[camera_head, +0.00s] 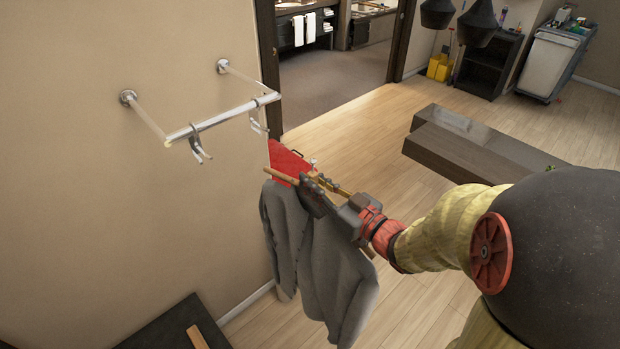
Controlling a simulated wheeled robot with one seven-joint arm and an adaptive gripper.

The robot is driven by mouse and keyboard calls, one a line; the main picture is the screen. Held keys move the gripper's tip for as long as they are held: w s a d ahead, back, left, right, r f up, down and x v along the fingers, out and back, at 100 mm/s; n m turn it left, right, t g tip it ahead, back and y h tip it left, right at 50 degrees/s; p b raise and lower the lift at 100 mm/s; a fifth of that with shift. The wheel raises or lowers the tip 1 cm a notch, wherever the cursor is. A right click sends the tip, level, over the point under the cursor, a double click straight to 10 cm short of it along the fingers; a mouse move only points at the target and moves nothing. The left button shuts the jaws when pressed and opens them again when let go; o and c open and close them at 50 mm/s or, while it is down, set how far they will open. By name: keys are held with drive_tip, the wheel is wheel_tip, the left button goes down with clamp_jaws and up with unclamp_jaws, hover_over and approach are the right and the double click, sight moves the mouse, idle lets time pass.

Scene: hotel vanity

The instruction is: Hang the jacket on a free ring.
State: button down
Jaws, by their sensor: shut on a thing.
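A grey jacket (336,268) hangs below my gripper (314,188) on a wooden hanger (281,176). My gripper is shut on the hanger near its top. The jaws partly hide the hanger's middle and hook. A chrome rail (232,115) stands out from the wall at the left. It carries two metal hook-like rings, one at its near end (199,148) and one toward its far end (257,123). The jacket is right of and lower than the rail in the picture, apart from both rings.
A flat red item (288,158) shows just behind the hanger; what it is, I cannot tell. A dark surface (160,330) with a wooden piece (197,337) is at the bottom left. A low dark bench (465,150) stands on the floor. The wall (130,210) below the rail is bare.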

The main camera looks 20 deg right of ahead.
drive_tip(key=shift+p+v, duration=0.3)
drive_tip(key=shift+v, duration=1.5)
drive_tip(key=shift+r, duration=0.15)
